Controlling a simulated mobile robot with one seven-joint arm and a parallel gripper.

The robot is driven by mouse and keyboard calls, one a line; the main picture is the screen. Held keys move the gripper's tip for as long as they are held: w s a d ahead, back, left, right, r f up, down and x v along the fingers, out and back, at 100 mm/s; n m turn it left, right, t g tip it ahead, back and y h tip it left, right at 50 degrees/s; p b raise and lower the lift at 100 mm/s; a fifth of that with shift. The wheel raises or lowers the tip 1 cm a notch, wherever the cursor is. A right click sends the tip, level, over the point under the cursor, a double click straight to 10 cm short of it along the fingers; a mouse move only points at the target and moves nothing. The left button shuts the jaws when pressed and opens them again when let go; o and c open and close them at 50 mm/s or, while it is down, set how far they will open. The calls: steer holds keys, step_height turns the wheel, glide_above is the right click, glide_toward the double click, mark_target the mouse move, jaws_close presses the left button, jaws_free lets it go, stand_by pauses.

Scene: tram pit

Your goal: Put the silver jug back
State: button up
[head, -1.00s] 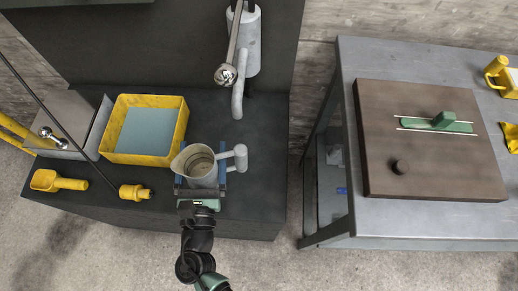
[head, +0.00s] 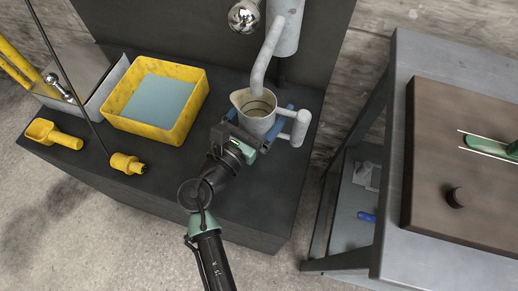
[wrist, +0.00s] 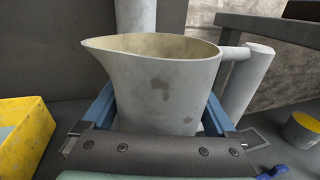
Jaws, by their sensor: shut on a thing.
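The silver jug (head: 252,112) is a grey, stained metal jug with a pointed spout at left and a thick handle at right. My gripper (head: 262,128) is shut on its body, with a blue finger on each side. In the wrist view the jug (wrist: 160,85) stands upright between the fingers (wrist: 162,125). In the head view it is over the right part of the dark bench, below the end of the grey spout pipe (head: 262,65). I cannot tell whether its base touches the bench.
A yellow tub (head: 195,105) of bluish liquid stands left of the jug on the dark bench (head: 100,150). A yellow scoop (head: 52,134) and a yellow fitting (head: 127,163) lie near its front edge. A steel table (head: 410,245) with a brown board (head: 430,200) stands at right, beyond a gap.

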step_height(320, 180, down, 10)
steer(key=b, duration=0.4)
steer(key=shift+r, duration=0.25)
steer(key=shift+f, duration=0.15)
steer(key=o, duration=1.2)
steer(key=shift+c, duration=0.2)
steer(key=shift+f+b, duration=0.15)
steer(key=shift+b, duration=0.3)
steer(key=p+v, duration=0.1)
steer(key=v, duration=0.3)
steer(key=p+v, duration=0.1)
steer(key=v, duration=0.3)
steer(key=r+p+v, duration=0.1)
steer(key=v, duration=0.3)
steer(key=shift+d, duration=0.15)
steer(key=shift+s+a, duration=0.3)
steer(key=shift+s, duration=0.25)
steer(key=shift+f, duration=0.1)
